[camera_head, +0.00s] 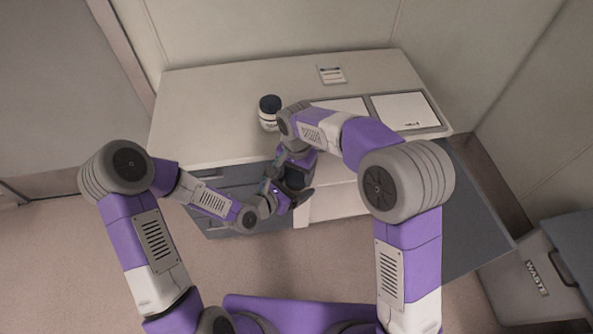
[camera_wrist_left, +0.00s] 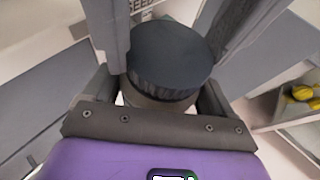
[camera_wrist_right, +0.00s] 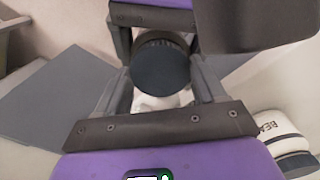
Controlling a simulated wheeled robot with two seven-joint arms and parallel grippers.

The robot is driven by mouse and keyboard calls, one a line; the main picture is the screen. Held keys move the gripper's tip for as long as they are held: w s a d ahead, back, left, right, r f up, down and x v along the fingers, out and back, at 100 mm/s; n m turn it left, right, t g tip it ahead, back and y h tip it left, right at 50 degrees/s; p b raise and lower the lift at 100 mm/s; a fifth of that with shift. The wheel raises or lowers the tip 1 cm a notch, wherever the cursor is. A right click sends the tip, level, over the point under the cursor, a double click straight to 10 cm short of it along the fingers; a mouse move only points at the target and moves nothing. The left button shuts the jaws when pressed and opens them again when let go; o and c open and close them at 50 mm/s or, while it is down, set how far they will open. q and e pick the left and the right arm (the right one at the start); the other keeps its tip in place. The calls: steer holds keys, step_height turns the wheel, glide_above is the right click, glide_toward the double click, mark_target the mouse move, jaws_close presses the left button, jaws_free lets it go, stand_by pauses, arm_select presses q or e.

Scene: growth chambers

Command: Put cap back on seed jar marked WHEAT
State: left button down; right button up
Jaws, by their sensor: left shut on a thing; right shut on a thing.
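My two grippers meet in front of the counter, over the drawers. The dark, ridged cap (camera_wrist_left: 172,52) is at the centre of the left wrist view, directly over the jar's pale body (camera_wrist_left: 155,102). The cap also shows as a dark disc in the right wrist view (camera_wrist_right: 160,66), with white below it. My left gripper (camera_wrist_left: 158,92) appears shut on the jar. My right gripper (camera_wrist_right: 162,78) appears shut on the cap, its fingers flanking it. Cap and jar look in line; whether the cap is seated is hidden. The WHEAT label is not visible.
A white jar with a dark lid (camera_head: 268,112) stands on the counter (camera_head: 215,110); its label in the right wrist view begins "BEA" (camera_wrist_right: 268,128). A small card (camera_head: 331,74) and white panels (camera_head: 405,110) lie right. Yellow items (camera_wrist_left: 305,97) show at right.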

steer(key=m, duration=1.5)
steer(key=shift+w+m, duration=0.1)
steer(key=shift+m, duration=0.3)
steer(key=m, duration=0.4)
steer(key=shift+m, duration=0.3)
steer(key=m, duration=0.4)
steer(key=shift+m, duration=0.3)
steer(key=m, duration=0.3)
steer(key=shift+d+f+m, duration=0.2)
steer(key=shift+f+m, duration=0.1)
steer(key=shift+f, duration=0.05)
steer(key=shift+m, duration=0.4)
steer(key=shift+a+r+m, duration=0.1)
steer(key=shift+r+m, duration=0.15)
steer(key=shift+m, duration=0.35)
